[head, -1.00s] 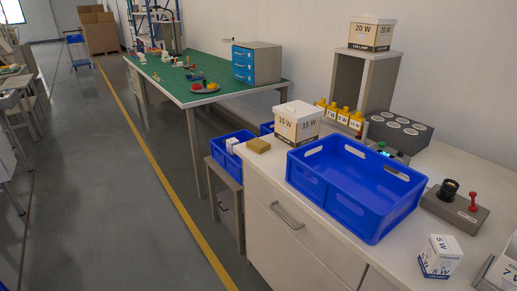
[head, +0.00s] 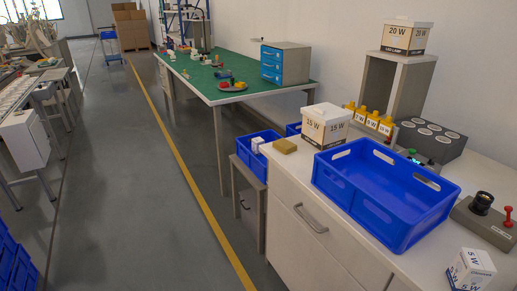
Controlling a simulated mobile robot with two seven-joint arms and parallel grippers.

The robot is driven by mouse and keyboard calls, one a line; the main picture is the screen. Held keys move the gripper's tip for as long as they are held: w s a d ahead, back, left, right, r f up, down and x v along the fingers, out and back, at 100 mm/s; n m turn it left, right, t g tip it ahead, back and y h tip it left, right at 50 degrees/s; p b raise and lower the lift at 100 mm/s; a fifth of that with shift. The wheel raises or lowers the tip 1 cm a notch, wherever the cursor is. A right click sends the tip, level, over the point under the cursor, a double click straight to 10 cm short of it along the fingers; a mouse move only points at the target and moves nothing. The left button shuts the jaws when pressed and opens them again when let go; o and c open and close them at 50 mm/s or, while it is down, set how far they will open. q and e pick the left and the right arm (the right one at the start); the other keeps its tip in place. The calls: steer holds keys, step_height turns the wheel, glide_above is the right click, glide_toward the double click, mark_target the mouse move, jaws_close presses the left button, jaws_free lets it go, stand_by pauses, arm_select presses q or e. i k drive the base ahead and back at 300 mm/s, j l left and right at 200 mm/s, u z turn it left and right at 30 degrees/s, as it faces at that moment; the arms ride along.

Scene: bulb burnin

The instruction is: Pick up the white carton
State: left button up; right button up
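Several white cartons show. One marked 15 W (head: 325,125), with a tan band, stands on the white counter (head: 287,168) behind the large blue crate. One marked 20 W (head: 407,36) sits on top of a grey stand. A smaller white carton with blue print, marked 5 W (head: 470,270), stands at the counter's front right. Small white boxes (head: 257,145) are in a blue bin on a low stand. I cannot tell which carton the task means. Neither of my grippers is in view.
The large blue crate (head: 345,190) looks empty. A tan block (head: 284,146) lies near the 15 W carton. Yellow holders (head: 372,121), a grey block with round sockets (head: 432,140) and a device with a red knob (head: 485,215) share the counter. The floor (head: 130,190) at left is clear.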

mark_target(256, 141)
steer(key=i+j+z, duration=0.1)
steer(key=z, duration=0.95)
steer(key=i+j+z, duration=0.15)
steer(key=j+z, duration=0.15)
steer(key=i+j+z, duration=0.1)
steer(key=j+z, duration=0.45)
steer(key=j, duration=0.55)
steer(key=j+z, duration=0.25)
steer(key=j, duration=0.55)
steer(key=j+z, duration=0.1)
steer(key=j, duration=1.45)
steer(key=i+j, duration=0.15)
steer(key=j, duration=0.2)
steer(key=i+j, duration=0.1)
steer(key=j, duration=0.25)
